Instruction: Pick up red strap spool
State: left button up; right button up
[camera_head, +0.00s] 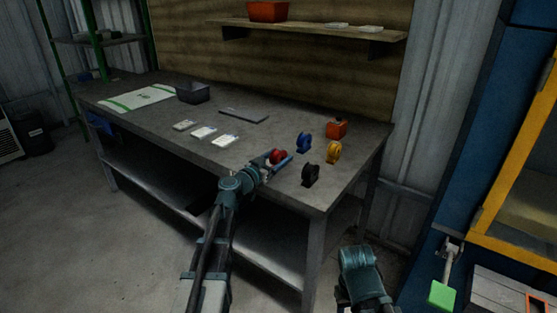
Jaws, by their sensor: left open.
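The red strap spool (277,156) stands on the grey workbench (315,196), near its front edge and right of the middle. My left gripper (279,161) reaches in over the front edge and is open, with its fingers at the red spool. The spool appears between or just behind the fingers; I cannot tell whether they touch it. The gripper hides the spool's lower part. My right arm shows at the bottom right, but its gripper is not in view.
Close right of the red spool stand a blue spool (304,142), a black spool (310,175), a yellow spool (334,152) and an orange-red box (337,129). Several small cards and a dark tray (193,93) lie to the left. A shelf (310,29) hangs above.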

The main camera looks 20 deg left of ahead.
pick_arm(q)
jog(key=shift+w, duration=0.1)
grip_shut()
dwell(0.3)
jog(key=shift+r, duration=0.15)
pick_arm(e)
jog(key=shift+r, duration=0.15)
